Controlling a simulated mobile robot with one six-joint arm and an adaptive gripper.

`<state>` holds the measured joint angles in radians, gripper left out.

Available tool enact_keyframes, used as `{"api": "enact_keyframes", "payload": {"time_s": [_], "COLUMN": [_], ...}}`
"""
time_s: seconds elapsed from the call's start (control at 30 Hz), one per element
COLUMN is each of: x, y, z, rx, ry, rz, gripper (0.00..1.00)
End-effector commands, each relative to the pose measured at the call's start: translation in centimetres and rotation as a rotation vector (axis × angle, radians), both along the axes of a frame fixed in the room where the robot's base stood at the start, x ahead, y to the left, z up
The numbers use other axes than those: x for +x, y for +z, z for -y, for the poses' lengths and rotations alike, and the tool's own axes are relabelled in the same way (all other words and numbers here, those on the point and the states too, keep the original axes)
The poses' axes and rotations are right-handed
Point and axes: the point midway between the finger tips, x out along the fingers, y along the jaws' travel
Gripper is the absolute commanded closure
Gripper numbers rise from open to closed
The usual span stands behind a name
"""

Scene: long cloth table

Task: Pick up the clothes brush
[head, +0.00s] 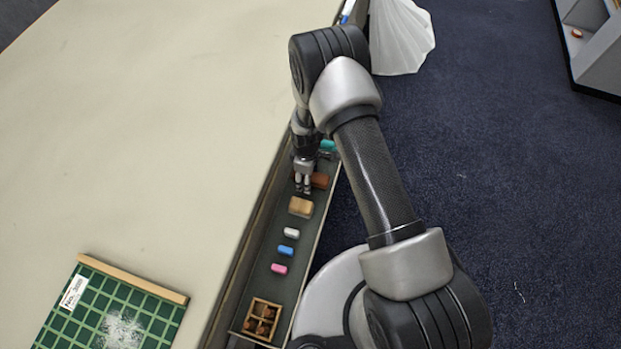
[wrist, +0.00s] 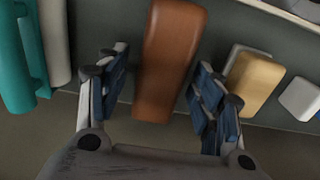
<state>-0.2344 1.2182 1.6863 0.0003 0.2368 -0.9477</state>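A smooth reddish-brown block (head: 320,180), which looks like the clothes brush, lies in the long dark tray along the table's edge. In the wrist view the brown block (wrist: 168,62) is long and slightly tapered, and no bristles show. My gripper (wrist: 160,88) is open, with one finger on each side of the block and a visible gap on both sides. In the head view my gripper (head: 303,189) points down into the tray and partly hides the block. I cannot tell how far the fingertips are above the tray floor.
A tan block (head: 301,207) lies close to one side of the brown block, a teal thing (head: 327,146) to the other. White (head: 291,232), blue (head: 286,249) and pink (head: 279,268) pieces and a wooden box (head: 262,318) follow along the tray (head: 246,296). The tabletop (head: 130,150) is mostly bare.

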Motion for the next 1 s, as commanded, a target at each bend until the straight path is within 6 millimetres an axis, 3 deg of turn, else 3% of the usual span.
{"api": "enact_keyframes", "payload": {"time_s": [0.7,1.0], "x": [0.00,0.04], "y": [0.03,0.37], "z": [0.00,-0.01], "rx": [0.000,0.000], "ry": [0.000,0.000], "rz": [0.000,0.001], "gripper": [0.89,0.89]}}
